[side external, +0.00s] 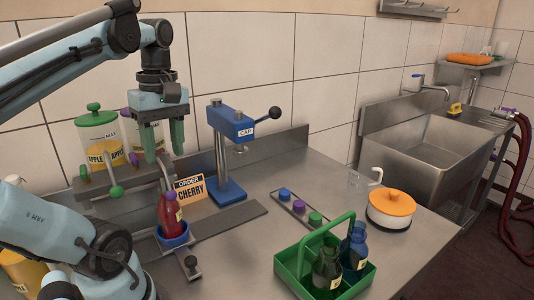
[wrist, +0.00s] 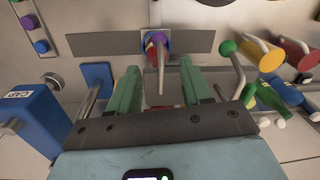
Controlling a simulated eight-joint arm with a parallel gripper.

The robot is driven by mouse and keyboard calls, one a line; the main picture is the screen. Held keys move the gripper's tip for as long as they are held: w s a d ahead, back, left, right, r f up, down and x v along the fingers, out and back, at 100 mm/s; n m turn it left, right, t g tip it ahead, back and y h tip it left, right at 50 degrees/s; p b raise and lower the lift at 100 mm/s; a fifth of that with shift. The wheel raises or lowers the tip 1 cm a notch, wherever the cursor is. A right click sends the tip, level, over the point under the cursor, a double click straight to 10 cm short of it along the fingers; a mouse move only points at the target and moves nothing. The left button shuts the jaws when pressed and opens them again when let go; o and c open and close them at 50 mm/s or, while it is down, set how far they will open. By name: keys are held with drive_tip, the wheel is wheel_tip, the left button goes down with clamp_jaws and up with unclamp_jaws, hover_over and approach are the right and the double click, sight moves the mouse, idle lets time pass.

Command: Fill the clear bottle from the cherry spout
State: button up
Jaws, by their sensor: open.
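A bottle (side external: 171,218) that looks red stands upright in a blue holder (side external: 174,239) beside the CHERRY order sign (side external: 190,193); a purple part shows at its upper end. The wrist view shows the blue holder (wrist: 146,37) near the top middle, with the bottle partly hidden. A metal spout (wrist: 161,55) reaches over the bottle there. My gripper (side external: 164,148) is open and empty, above and behind the bottle, pointing down in front of the jars. Its green fingers (wrist: 160,85) stand apart on either side of the spout in the wrist view.
A blue CAP press (side external: 229,125) stands right of my gripper. A lever with a green knob (side external: 116,192) and the apple jar (side external: 97,135) stand left. A cap strip (side external: 304,212), a green crate (side external: 291,267) with dark bottles and an orange-lidded pot (side external: 390,218) stand right.

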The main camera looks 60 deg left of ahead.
sight(167, 176)
drive_tip(key=f, duration=0.8)
drive_tip(key=shift+s, duration=0.3)
clamp_jaws()
